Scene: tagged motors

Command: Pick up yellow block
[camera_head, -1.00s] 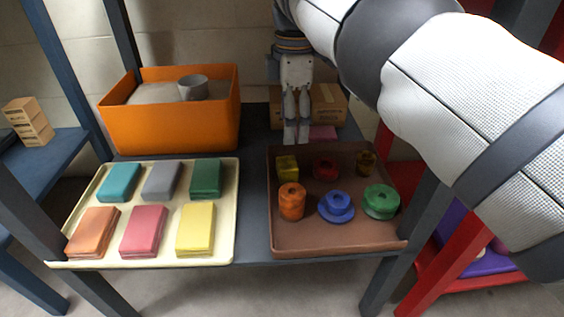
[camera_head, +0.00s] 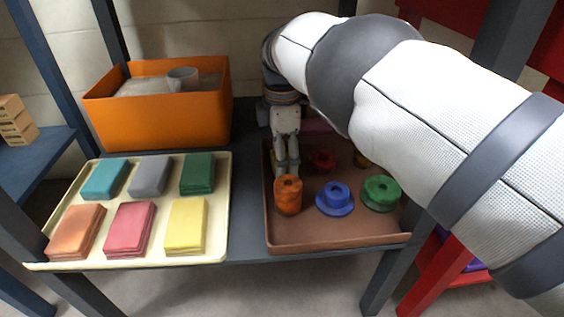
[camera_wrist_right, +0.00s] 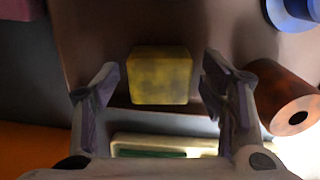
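The yellow block (camera_wrist_right: 160,76) is a small cube with dark smudges in the brown tray (camera_head: 335,235). In the head view my right gripper hides most of it, at the tray's back left. My right gripper (camera_head: 287,170) points down over the block. In the right wrist view its fingers are spread, one on each side of the block, with a visible gap to each. A stack of flat yellow pieces (camera_head: 187,225) lies on the cream tray (camera_head: 223,215). My left gripper is not in view.
An orange part (camera_head: 288,195) stands close in front of my right gripper. A blue part (camera_head: 335,198), a green part (camera_head: 380,192) and a red part (camera_head: 322,160) share the brown tray. An orange bin (camera_head: 160,120) stands at the back left.

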